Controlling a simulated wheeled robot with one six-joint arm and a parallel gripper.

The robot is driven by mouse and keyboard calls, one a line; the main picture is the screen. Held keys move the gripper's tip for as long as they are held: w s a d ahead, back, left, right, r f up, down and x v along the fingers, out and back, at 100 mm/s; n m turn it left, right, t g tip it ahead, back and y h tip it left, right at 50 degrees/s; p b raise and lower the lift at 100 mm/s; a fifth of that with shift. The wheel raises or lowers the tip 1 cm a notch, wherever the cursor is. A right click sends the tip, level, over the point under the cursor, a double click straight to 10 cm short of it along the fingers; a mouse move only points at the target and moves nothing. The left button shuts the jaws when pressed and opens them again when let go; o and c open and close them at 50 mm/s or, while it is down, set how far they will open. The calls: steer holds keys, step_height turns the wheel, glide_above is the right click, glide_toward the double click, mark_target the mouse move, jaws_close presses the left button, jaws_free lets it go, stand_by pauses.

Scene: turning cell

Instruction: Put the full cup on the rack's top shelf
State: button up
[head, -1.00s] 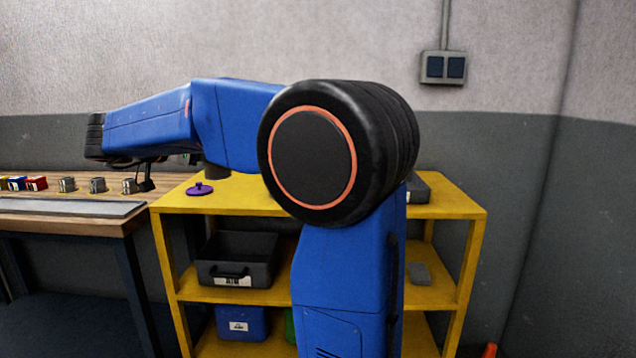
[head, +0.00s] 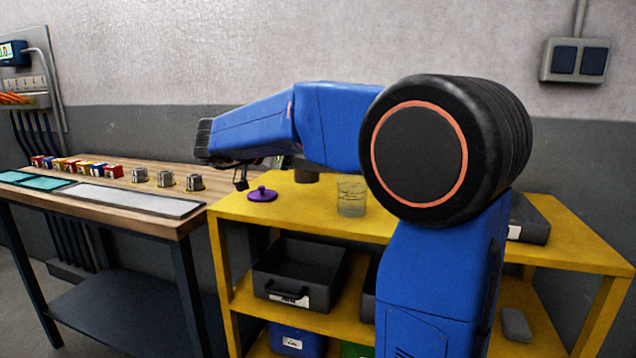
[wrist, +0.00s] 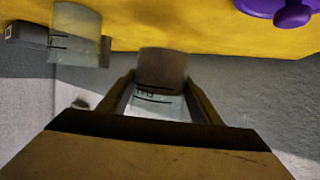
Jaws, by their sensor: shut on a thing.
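My gripper (wrist: 160,82) is shut on a cup (wrist: 158,70) in the wrist view. The cup has a dark brown part at the top of the picture and a clear part with marks below. In the head view my arm hides most of my gripper; a dark cylinder (head: 305,177) shows under the arm, apparently the held cup. Whether it touches the shelf is unclear. A second, clear cup (head: 351,197) stands upright on the yellow rack's top shelf (head: 315,215); it also shows in the wrist view (wrist: 75,38).
A purple lid-like piece (head: 262,194) lies on the top shelf to the left. A dark box (head: 530,222) is at its right. A grey bin (head: 295,290) is on the shelf below. A workbench (head: 185,228) with small blocks and metal parts stands left of the rack.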

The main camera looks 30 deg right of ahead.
mark_target(296, 178)
steer(key=shift+f, duration=2.3)
steer(key=shift+f, duration=0.1)
steer(key=o, duration=1.1)
steer(key=shift+c, duration=0.2)
steer(key=shift+a+r, duration=0.2)
steer(key=shift+a, duration=0.1)
steer(key=v, duration=1.1)
steer(key=shift+s+a+r, duration=0.1)
steer(key=shift+a+r, duration=0.05)
steer(key=shift+a, duration=0.05)
